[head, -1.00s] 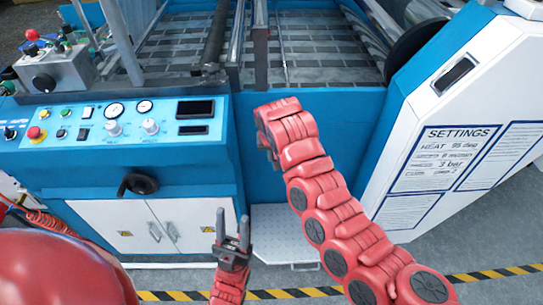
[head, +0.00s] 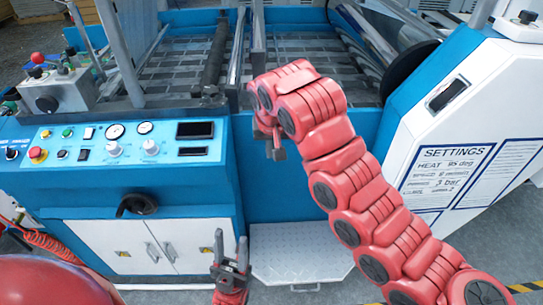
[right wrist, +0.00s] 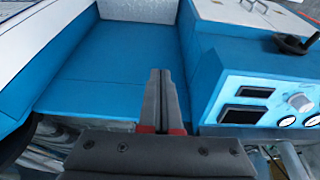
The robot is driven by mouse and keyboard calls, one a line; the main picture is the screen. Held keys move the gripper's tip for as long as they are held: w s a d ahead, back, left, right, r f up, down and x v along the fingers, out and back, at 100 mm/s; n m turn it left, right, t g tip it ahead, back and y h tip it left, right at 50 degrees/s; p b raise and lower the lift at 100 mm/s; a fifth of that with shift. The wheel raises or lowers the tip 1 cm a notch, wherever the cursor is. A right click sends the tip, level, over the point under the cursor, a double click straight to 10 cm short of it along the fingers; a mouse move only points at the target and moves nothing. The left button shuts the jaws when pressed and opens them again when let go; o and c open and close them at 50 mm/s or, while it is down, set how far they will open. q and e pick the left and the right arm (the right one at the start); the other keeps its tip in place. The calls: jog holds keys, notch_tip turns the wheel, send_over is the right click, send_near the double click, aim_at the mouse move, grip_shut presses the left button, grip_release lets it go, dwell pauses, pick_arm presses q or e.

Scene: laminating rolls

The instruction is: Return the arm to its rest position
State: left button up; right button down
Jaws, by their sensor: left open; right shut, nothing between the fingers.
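My right arm (head: 345,170) comes in from the lower right of the head view and reaches up in front of the blue laminating machine (head: 215,185). My right gripper (head: 272,145) hangs at its end, partly hidden behind the wrist in the head view. In the right wrist view the gripper (right wrist: 160,95) has its two dark fingers together with nothing between them, in front of a blue machine surface.
The control panel (head: 118,145) with gauges and knobs is at the left, above a black handwheel (head: 137,205). A white side housing with a settings sheet (head: 447,178) stands at the right. A metal step plate (head: 300,252) lies on the floor between.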

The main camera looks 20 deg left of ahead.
jog(key=shift+s+d+r, duration=0.1)
jog(key=shift+r, duration=0.35)
